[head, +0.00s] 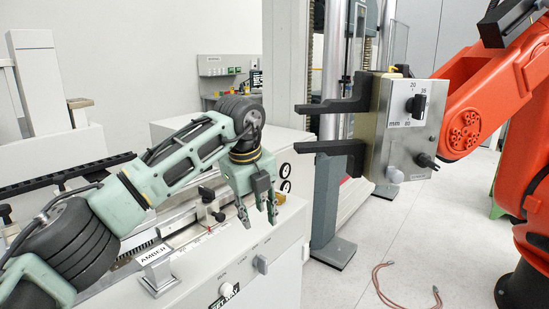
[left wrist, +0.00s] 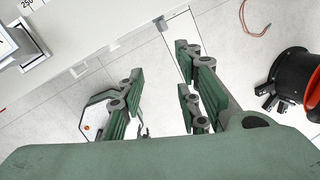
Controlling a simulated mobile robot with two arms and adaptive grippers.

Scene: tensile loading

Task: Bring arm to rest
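My left arm (head: 170,167), pale green with black ribbed joints, reaches in from the left over the cream machine bench. Its left gripper (head: 258,217) hangs fingers down near the bench's front right corner. The fingers are apart with nothing between them. In the left wrist view the green fingers of the left gripper (left wrist: 162,90) are also spread, with grey floor and a bench edge showing past them. My right gripper is in neither view.
The cream bench (head: 285,250) carries an AMBER label (head: 155,254). An orange robot arm (head: 505,110) at right bears a metal box (head: 400,125) with two black jaws pointing left. A tall testing frame (head: 325,195) stands behind. A reddish cable (head: 390,292) lies on the floor.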

